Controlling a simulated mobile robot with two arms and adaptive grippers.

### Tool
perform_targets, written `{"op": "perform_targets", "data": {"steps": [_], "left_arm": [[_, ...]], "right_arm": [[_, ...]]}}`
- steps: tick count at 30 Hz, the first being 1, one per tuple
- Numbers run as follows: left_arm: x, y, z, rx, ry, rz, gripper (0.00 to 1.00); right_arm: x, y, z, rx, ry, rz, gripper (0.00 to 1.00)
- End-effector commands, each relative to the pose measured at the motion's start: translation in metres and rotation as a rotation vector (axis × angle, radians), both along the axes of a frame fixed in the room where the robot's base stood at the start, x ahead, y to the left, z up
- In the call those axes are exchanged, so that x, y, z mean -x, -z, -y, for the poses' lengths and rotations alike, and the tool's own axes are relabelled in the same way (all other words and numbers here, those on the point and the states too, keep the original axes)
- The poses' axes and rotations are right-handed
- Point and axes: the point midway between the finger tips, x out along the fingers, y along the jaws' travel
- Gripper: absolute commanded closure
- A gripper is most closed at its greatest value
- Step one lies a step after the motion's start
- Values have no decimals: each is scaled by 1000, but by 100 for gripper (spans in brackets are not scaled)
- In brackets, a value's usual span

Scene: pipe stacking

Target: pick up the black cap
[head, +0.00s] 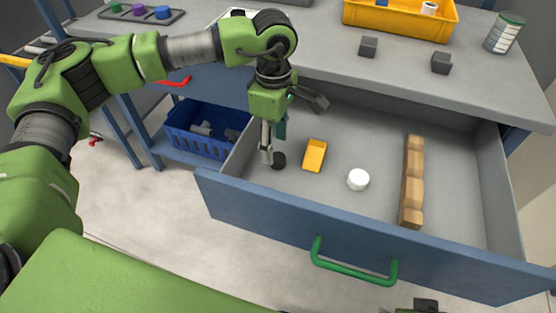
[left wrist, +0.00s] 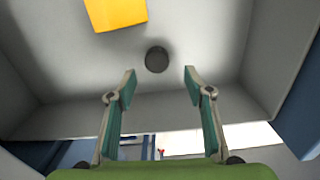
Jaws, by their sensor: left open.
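The black cap (head: 279,161) is a small dark round piece lying on the floor of the open drawer, near its left wall. It also shows in the left wrist view (left wrist: 157,60), just beyond the fingertips and roughly midway between them. My left gripper (head: 268,156) points down into the drawer, close beside the cap in the picture. Its two fingers are spread apart with nothing between them in the left wrist view (left wrist: 160,76). A small dark part at the bottom edge of the head view may belong to my right gripper; its fingers cannot be made out.
The drawer front (head: 280,218) has a green handle (head: 352,270). A blue crate (head: 190,143) stands left below. The worktop overhangs the drawer's back.

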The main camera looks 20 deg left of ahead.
Motion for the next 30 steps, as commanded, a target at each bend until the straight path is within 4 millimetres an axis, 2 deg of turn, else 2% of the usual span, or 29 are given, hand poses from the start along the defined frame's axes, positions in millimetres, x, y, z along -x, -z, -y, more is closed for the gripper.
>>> {"op": "perform_targets", "data": {"steps": [9,17,18,21,30], "left_arm": [[-3,44,6,0,-1,-2,53],[-4,49,6,0,-1,0,53],[-4,49,6,0,-1,0,58],[-4,49,6,0,-1,0,84],[-4,49,6,0,-1,0,84]], "right_arm": [[0,10,0,0,0,-1,60],[0,10,0,0,0,-1,60],[0,10,0,0,0,-1,60],[0,10,0,0,-1,-1,60],[0,10,0,0,0,0,60]]}}
